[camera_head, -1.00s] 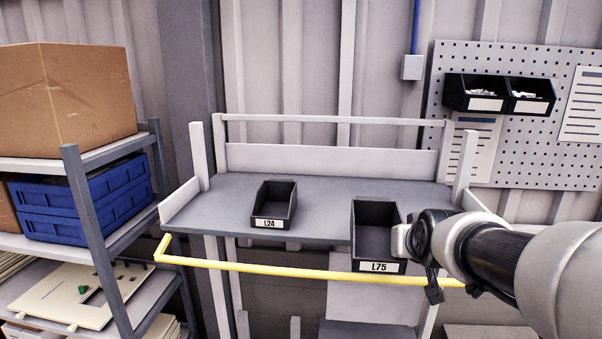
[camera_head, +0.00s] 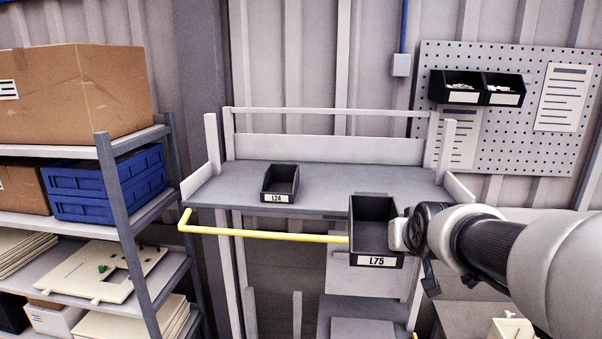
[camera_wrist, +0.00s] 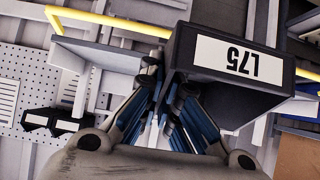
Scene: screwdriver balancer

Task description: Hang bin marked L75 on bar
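The black bin marked L75 (camera_head: 373,232) is held upright in front of the shelf, its label facing me. In the head view it covers part of the yellow bar (camera_head: 265,234); I cannot tell whether it touches the bar. My gripper (camera_head: 404,232) is at the bin's right side. In the wrist view the bin (camera_wrist: 262,88) shows upside down, and my gripper (camera_wrist: 168,100) has its fingers at the bin's wall, closed on it. The yellow bar also shows in the wrist view (camera_wrist: 105,21). Part of the bar is hidden behind the bin and my arm.
A second black bin marked L24 (camera_head: 280,183) stands on the grey shelf (camera_head: 225,190). A rack (camera_head: 118,195) with a cardboard box (camera_head: 85,95) and blue crates (camera_head: 108,188) stands at the left. A pegboard (camera_head: 540,110) with two small bins hangs at the right. The shelf's middle is clear.

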